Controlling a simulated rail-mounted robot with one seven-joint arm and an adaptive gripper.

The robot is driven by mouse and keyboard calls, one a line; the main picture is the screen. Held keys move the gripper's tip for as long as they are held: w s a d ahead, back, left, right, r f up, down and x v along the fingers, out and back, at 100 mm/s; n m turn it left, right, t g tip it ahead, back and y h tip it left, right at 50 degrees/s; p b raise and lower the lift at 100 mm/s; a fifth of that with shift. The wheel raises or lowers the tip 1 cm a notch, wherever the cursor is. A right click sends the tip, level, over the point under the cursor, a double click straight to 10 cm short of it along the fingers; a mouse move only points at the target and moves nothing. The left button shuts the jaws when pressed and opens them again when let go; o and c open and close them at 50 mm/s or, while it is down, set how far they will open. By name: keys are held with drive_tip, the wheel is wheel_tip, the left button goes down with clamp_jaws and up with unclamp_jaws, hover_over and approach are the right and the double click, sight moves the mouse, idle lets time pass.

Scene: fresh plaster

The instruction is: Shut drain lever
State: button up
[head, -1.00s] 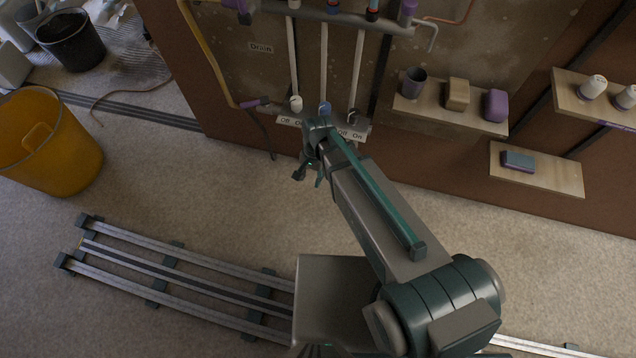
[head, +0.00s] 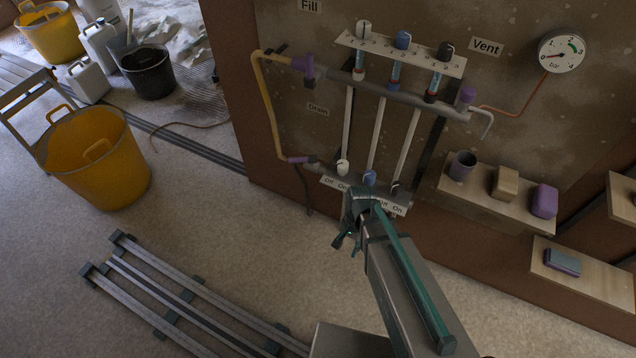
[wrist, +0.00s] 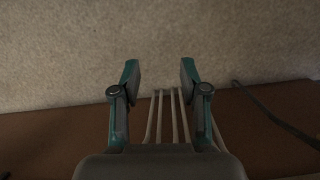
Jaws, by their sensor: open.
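Lower knobs (head: 369,178) stand over an Off/On plate just above my gripper. Shelves (head: 490,203) with a cup and blocks jut out at right. A gauge (head: 562,53) is at upper right. A yellow bucket (head: 110,190) stands left. Floor before the lever is clear.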

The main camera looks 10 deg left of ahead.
drive_tip(key=w+a+r+t+p, duration=0.1)
drive_tip(key=w+a+r+t, duration=0.2)
drive_tip(key=w+a+r, duration=0.9)
drive_tip(key=m+t, duration=0.2)
drive_tip(key=m, duration=0.8)
approach(297, 158)
drive_tip(key=x, duration=0.8)
drive_tip(key=shift+f+p, duration=0.35)
drive_tip(key=shift+f, duration=0.05)
clamp_jaws()
